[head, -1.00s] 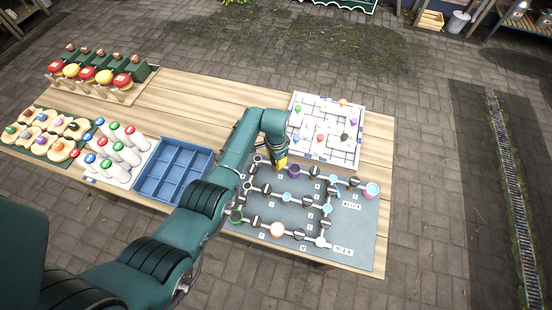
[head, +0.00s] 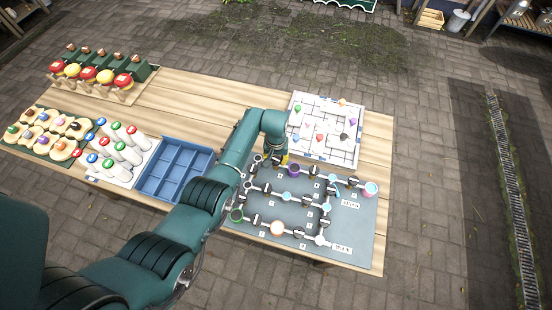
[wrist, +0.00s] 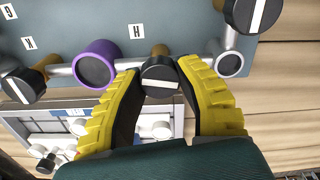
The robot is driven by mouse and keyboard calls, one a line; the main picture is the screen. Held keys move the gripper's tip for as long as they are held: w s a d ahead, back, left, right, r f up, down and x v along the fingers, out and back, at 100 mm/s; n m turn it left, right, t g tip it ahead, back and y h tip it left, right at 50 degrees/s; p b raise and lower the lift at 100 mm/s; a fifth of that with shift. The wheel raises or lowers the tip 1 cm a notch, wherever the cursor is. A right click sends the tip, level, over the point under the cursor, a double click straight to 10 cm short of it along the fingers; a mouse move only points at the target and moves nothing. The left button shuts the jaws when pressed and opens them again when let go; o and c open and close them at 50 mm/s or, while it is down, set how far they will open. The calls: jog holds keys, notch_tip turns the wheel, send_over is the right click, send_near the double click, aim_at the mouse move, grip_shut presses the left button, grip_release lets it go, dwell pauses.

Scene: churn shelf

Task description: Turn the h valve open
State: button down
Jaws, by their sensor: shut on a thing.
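The h valve (wrist: 159,73) is a round black knob with a white bar across its top, near the H label (wrist: 136,31) in the wrist view. Its bar lies nearly level across that picture. My gripper (wrist: 162,88), with yellow-ribbed fingers, is shut on this knob, one finger on each side. In the head view my gripper (head: 279,159) is at the upper left of the grey pipe board (head: 362,240), and it and my arm hide the knob.
A purple ring fitting (wrist: 97,64) stands close to the left finger. Another black valve knob (wrist: 256,10) is at the upper right, and the K valve (wrist: 25,84) is at the left. A white game board (head: 345,118) with small pieces lies behind the pipe board.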

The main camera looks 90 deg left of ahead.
aim_at(276, 160)
jog(key=shift+d+f+n, duration=0.1)
jog(key=shift+n, duration=1)
jog(key=c, duration=0.6)
grip_release()
notch_tip(276, 160, up, 12)
